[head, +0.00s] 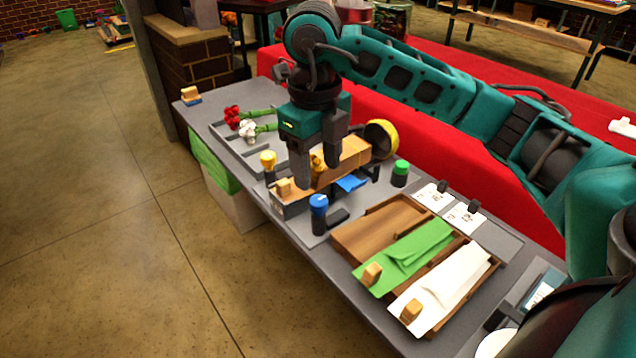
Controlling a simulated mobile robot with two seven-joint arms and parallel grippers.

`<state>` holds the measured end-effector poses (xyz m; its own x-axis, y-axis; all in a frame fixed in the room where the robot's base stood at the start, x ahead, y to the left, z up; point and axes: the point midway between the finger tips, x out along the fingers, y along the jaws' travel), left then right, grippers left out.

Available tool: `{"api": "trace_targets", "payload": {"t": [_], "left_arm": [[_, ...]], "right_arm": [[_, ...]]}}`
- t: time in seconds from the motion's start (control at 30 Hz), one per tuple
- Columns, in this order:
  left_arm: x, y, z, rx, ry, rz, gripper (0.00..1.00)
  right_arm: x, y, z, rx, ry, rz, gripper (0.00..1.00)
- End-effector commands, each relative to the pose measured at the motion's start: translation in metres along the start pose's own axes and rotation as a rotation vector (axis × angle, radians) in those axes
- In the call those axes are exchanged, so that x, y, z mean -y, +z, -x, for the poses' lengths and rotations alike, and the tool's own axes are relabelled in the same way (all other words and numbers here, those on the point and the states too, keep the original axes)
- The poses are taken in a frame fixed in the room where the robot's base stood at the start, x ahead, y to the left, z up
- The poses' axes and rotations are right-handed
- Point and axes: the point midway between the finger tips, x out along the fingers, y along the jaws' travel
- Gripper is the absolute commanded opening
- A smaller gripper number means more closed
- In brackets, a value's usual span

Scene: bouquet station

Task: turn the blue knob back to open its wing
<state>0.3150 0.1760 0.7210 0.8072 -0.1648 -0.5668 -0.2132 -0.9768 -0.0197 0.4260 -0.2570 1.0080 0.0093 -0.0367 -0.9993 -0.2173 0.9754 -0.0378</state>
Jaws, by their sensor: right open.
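The blue knob (319,205) stands on a dark post at the near side of the grey fixture on the table. A dark flat wing or arm (338,218) lies beside its base, pointing right. A yellow knob (268,160) stands on a similar post farther left. A wooden block (343,162) and a bit of blue cloth (350,184) sit in the fixture between them. My right gripper (318,178) points down over the fixture, its fingers apart, just above and behind the blue knob and apart from it. The fingers partly hide the wooden block. My left gripper is not in view.
Red and white flowers (246,128) lie in a grey tray at left.

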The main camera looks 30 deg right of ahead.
Motion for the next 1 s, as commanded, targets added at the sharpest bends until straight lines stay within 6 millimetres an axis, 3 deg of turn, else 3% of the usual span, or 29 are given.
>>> {"api": "trace_targets", "payload": {"t": [0.1,0.3,1.0], "left_arm": [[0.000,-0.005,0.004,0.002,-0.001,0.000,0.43],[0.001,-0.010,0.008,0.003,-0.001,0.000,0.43],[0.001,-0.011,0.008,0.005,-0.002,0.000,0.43]], "right_arm": [[0.000,0.001,0.030,0.005,-0.001,0.000,0.59],[0.000,0.000,0.055,0.002,-0.001,0.000,0.59],[0.000,0.000,0.062,0.000,0.001,0.000,0.59]]}}
